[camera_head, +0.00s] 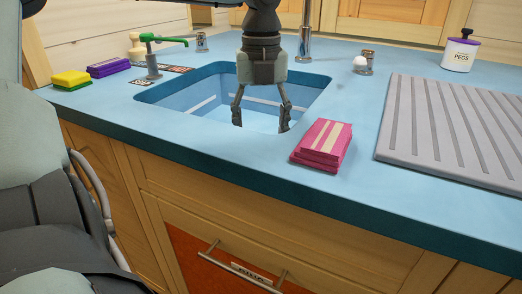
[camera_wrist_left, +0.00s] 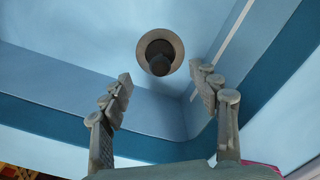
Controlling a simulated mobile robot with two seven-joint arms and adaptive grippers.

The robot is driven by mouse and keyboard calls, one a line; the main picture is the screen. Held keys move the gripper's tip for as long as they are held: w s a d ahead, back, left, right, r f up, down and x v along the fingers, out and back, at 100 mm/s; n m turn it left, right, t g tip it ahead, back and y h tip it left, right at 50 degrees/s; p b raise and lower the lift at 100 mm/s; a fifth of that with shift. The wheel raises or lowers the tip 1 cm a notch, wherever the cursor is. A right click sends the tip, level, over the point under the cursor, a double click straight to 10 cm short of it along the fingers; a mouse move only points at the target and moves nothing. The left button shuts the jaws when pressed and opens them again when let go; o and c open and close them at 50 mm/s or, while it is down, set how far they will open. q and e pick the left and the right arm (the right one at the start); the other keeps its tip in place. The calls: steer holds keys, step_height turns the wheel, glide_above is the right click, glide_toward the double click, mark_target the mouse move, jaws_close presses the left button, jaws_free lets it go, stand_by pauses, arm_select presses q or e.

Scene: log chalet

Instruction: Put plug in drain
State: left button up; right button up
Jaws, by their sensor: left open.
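My left gripper (camera_head: 262,110) points down into the blue sink basin (camera_head: 205,95) in the head view. Its two fingers are spread apart with nothing between them. In the left wrist view, the open fingers (camera_wrist_left: 164,95) frame the round drain (camera_wrist_left: 146,38) in the basin floor. The drain has a grey-brown rim and a dark inside. A small dark round piece (camera_wrist_left: 159,65) shows at the drain's lower part; it may be the plug, but I cannot tell whether it is seated or apart. My right gripper is not in view.
A pink stack (camera_head: 322,144) lies on the counter right of the sink, near a grey ridged drainboard (camera_head: 395,155). A faucet (camera_head: 305,40) stands behind the sink. A green-topped dispenser (camera_head: 152,65), yellow-green sponges (camera_head: 70,79) and a purple pack (camera_head: 108,67) are at left.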

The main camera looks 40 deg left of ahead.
arm_select(q)
steer(key=shift+r, duration=2.3)
